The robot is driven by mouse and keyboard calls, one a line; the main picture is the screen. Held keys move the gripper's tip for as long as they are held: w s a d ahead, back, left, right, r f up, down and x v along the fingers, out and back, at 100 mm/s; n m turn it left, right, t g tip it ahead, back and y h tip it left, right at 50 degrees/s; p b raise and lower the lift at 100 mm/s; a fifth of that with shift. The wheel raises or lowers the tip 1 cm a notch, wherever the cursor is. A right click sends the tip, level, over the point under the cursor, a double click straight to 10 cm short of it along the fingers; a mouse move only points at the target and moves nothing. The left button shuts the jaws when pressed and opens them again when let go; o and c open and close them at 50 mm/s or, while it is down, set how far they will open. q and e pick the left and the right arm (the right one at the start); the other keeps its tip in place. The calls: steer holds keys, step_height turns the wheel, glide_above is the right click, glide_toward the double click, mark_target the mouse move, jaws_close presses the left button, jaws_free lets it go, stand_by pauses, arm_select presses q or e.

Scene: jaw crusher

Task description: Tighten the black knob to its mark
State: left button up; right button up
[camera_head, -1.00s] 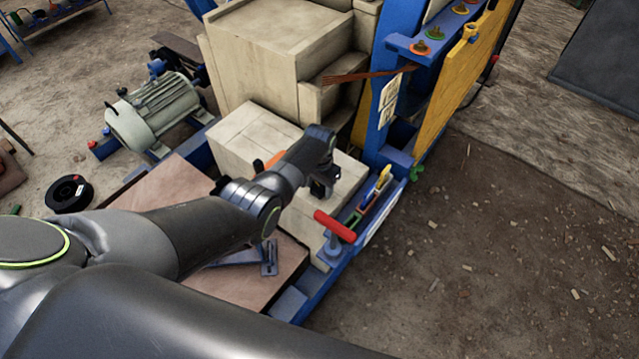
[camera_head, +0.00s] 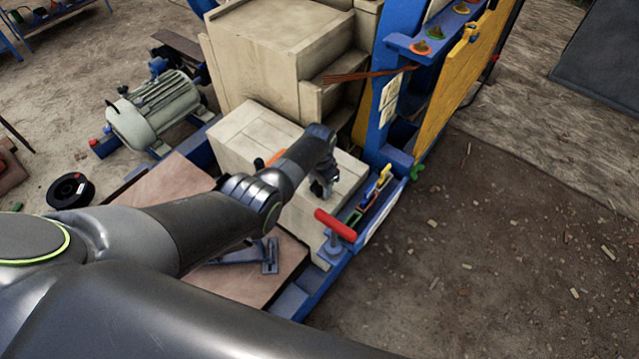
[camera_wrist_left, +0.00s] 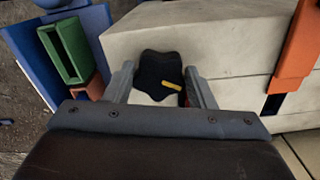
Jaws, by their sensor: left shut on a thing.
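The black knob (camera_wrist_left: 158,68) is lobed, with a yellow pointer stripe (camera_wrist_left: 171,86). It sits on a beige block (camera_wrist_left: 225,40) in the left wrist view. My left gripper (camera_wrist_left: 161,84) has one finger on each side of the knob and is shut on it. A small reddish patch shows beside the right finger, mostly hidden, and I cannot tell if it is the mark. In the head view my left gripper (camera_head: 323,186) is at the beige housing's right end. It hides the knob there. My right gripper is not in view.
A red T-handle (camera_head: 335,225) stands just in front of the gripper. A blue rack (camera_head: 372,215) with colored pieces is at its right. An orange part (camera_wrist_left: 298,45) is on the block's right. A grey motor (camera_head: 155,112) stands at left. Open dirt ground lies at right.

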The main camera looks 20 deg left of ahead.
mark_target(320, 186)
arm_select(q)
steer(key=o, duration=1)
steer(key=shift+r, duration=0.1)
steer(key=shift+r, duration=0.3)
step_height(320, 186, up, 5)
steer(key=shift+f+p, duration=0.1)
steer(key=shift+p, duration=1)
steer(key=shift+r, duration=5.9)
